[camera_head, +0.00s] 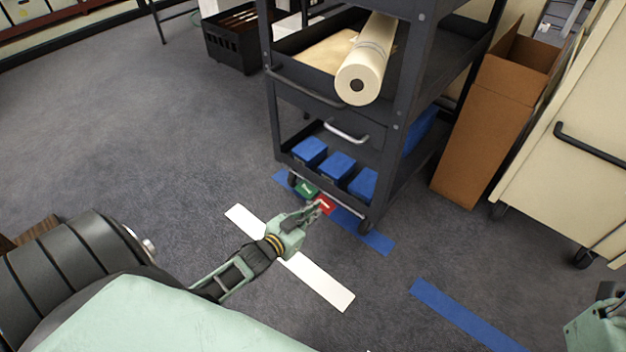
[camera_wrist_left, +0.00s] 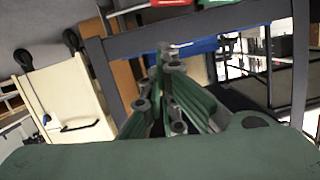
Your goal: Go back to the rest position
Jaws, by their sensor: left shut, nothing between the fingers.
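My left gripper (camera_head: 319,206) reaches low toward the front of a dark grey shelf cart (camera_head: 330,108). Its fingers are shut with nothing between them; they also show in the left wrist view (camera_wrist_left: 163,62). In the head view the fingertips overlap the edge of a small red box (camera_head: 327,204); I cannot tell whether they touch it. A small green box (camera_head: 306,189) is beside the red one, at the cart's foot. My right gripper (camera_head: 606,308) shows only in part at the lower right edge, and its fingers are unclear.
Several blue boxes (camera_head: 337,166) stand on the cart's lower shelf. A paper roll (camera_head: 366,62) lies on its upper shelf. A tall cardboard box (camera_head: 482,125) and a cream cabinet (camera_head: 566,150) stand at the right. White tape (camera_head: 325,282) and blue tape (camera_head: 462,315) mark the open carpet.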

